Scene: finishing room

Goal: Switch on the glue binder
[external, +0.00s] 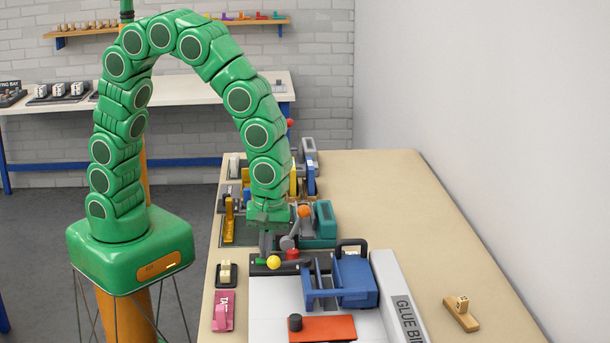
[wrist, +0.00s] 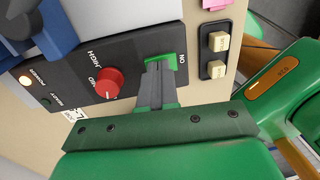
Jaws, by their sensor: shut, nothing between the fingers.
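The glue binder (external: 395,300) stands on the bench, with a white bed, a blue head (external: 355,280) and a dark control panel (wrist: 130,65). A green rocker switch (wrist: 165,60) marked ON sits at one end of the panel. My gripper (wrist: 160,72) is shut and empty, its tips at the green switch and covering part of it; I cannot tell whether they press it. In the external view my gripper (external: 268,252) points down at the panel's left end. The POWER lamp (wrist: 26,80) looks bright; the READY lamp (wrist: 46,100) is dark.
A red knob (wrist: 108,82) is beside the switch. A small black block with two cream buttons (wrist: 219,41) and a pink tag (external: 223,311) lie left of the binder. Other machines crowd behind my gripper. The bench's right side is mostly clear, with a small wooden piece (external: 461,314).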

